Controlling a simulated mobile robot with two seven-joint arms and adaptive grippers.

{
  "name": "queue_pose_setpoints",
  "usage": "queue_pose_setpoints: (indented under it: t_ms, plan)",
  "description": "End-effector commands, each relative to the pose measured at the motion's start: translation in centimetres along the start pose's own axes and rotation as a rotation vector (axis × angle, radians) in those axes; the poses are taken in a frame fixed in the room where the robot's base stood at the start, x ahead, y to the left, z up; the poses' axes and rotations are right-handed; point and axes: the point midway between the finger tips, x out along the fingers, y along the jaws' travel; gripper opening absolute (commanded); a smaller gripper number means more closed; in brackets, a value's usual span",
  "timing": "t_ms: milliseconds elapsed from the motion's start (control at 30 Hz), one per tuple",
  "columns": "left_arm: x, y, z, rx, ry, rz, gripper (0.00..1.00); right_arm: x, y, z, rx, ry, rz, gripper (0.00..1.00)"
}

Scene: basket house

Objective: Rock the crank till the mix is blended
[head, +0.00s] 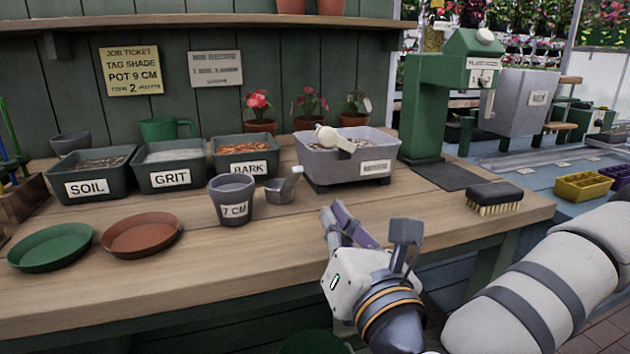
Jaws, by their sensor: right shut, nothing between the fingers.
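A grey mixing tub (372,180) with a label on its front stands toward the back of the wooden bench. Its crank (345,143), a pale arm with a round knob on its left end, lies across the top. The mix inside the tub is mostly hidden by the rim, so I cannot tell how blended it is. My right gripper (335,214) is at the front edge of the bench, in front of and below the tub. It is shut and empty, apart from the crank. My left gripper is not in view.
Bins of soil (72,183), grit (165,178) and bark (245,172) stand left of the tub. A brush (494,196) lies at the right. The bench front centre is clear.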

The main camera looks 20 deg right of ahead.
Motion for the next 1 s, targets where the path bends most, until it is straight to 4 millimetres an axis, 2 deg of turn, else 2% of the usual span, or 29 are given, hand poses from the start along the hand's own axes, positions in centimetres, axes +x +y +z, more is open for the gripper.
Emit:
queue_pose_setpoints:
  t_ms: [33, 67, 133, 400, 500, 600, 1000]
  plan:
    - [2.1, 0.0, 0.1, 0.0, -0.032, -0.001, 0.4, 0.7, -0.5, -1.2, 0.003, 0.005, -0.003, 0.0]
    - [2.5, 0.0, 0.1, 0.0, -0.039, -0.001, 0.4, 1.2, -0.5, -1.0, 0.002, 0.004, -0.002, 0.0]
    - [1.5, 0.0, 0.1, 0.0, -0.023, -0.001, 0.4, 2.9, -0.1, -0.1, -0.002, -0.001, -0.002, 0.0]
    - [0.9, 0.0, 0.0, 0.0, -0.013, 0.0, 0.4, 8.8, 0.0, 0.1, -0.003, -0.002, 0.0, 0.0]
    - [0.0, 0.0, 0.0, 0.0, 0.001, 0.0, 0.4, 9.0, 0.2, 2.4, -0.002, -0.005, 0.002, 0.0]
    - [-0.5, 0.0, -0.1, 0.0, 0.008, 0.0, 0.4, 9.2, 0.1, 3.4, -0.003, -0.003, 0.002, 0.0]
    - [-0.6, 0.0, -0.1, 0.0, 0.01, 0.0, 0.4, 9.4, 0.0, 3.7, -0.003, 0.003, 0.001, 0.0]
